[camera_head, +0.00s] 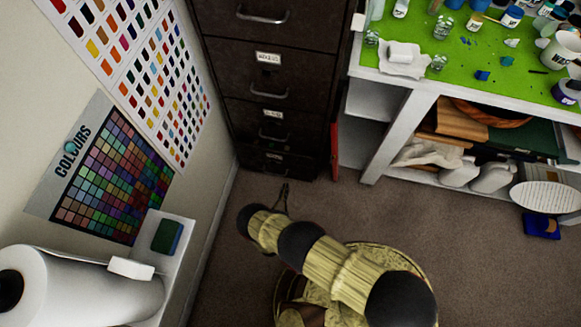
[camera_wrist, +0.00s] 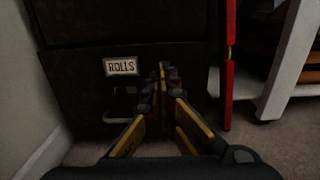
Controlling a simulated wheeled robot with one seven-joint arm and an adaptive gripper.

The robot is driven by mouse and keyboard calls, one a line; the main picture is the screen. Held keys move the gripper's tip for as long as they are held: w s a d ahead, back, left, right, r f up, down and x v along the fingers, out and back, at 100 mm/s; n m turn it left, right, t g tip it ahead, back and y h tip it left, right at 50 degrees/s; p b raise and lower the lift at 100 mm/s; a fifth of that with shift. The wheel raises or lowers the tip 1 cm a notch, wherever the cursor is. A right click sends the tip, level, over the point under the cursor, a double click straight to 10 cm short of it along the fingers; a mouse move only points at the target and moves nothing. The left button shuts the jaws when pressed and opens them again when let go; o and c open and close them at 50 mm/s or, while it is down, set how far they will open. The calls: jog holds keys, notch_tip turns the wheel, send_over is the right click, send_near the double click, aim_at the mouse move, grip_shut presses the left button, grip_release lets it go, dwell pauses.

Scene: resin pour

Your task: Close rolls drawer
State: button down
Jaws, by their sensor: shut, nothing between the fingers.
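The rolls drawer (camera_wrist: 75,92) is the lowest drawer of a dark metal cabinet. Its white label reading ROLLS (camera_wrist: 121,66) and its handle (camera_wrist: 120,118) show in the wrist view, left of my gripper (camera_wrist: 163,68). In the head view the rolls drawer (camera_head: 270,160) is at the cabinet's foot, and my gripper (camera_head: 285,187) is low in front of it. The fingers are together and empty, pointing at the drawer front just right of the label. I cannot tell whether the fingertips touch it, nor how far the drawer stands out.
A red upright object (camera_wrist: 228,65) stands right of the cabinet, beside a white workbench (camera_head: 395,125) with a green top. A wall with colour charts (camera_head: 115,175) is on the left. A paper roll (camera_head: 90,290) is at lower left. Carpet (camera_head: 345,215) in front is clear.

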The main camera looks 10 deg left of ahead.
aim_at(293, 157)
jog(key=w+b, duration=0.1)
jog(key=w, duration=0.3)
jog(key=w+b, duration=0.1)
jog(key=w, duration=0.3)
jog(key=w+d+b, duration=0.1)
jog(key=w, duration=0.3)
jog(key=shift+w+f+b, duration=0.15)
jog(key=shift+w+b, duration=0.25)
jog(key=shift+w+d, duration=0.1)
jog(key=shift+w, duration=0.4)
jog(key=shift+w, duration=0.1)
